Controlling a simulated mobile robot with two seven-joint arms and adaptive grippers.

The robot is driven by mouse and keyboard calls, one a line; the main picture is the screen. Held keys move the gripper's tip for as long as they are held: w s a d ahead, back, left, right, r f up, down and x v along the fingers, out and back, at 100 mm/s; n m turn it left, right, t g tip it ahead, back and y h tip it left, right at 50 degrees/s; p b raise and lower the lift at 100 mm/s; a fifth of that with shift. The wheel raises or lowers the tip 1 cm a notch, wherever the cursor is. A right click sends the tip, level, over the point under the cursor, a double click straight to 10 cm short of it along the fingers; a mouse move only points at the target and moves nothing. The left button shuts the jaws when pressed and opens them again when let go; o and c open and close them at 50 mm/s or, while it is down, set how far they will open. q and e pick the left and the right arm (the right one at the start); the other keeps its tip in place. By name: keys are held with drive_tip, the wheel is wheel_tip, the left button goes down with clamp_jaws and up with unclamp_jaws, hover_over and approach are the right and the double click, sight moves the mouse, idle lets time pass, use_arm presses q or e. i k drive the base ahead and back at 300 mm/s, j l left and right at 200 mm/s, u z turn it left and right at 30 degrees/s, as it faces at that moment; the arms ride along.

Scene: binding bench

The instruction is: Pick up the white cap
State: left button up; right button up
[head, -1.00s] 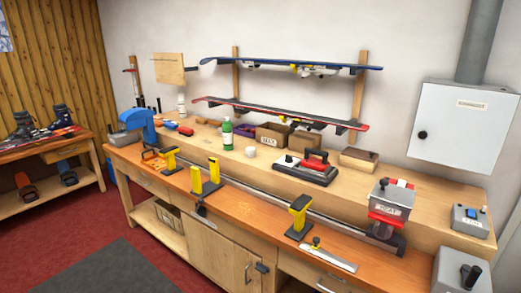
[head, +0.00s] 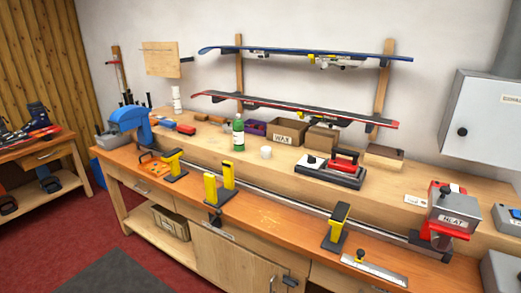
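A small white round thing (head: 265,152), which looks like the white cap, stands on the raised back shelf of the bench. It is just right of a green bottle (head: 238,135) with a white label, and apart from it. Its fine detail is too small to make out. Neither of my grippers shows in the head view.
The wooden bench (head: 270,213) carries yellow-topped clamps (head: 336,226) along a metal rail. A WAX box (head: 286,131) stands behind the cap. A red and black iron (head: 344,165) lies to its right.

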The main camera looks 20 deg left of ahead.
sight(265, 151)
drive_tip(key=i+j, duration=0.1)
drive_tip(key=j, duration=0.35)
drive_tip(key=i+j, duration=0.1)
drive_tip(key=j, duration=0.35)
drive_tip(key=i+j, duration=0.1)
drive_tip(key=j, duration=0.3)
drive_tip(key=i+j, duration=0.1)
drive_tip(key=j, duration=0.35)
drive_tip(key=i+j+z, duration=0.1)
drive_tip(key=j, duration=0.35)
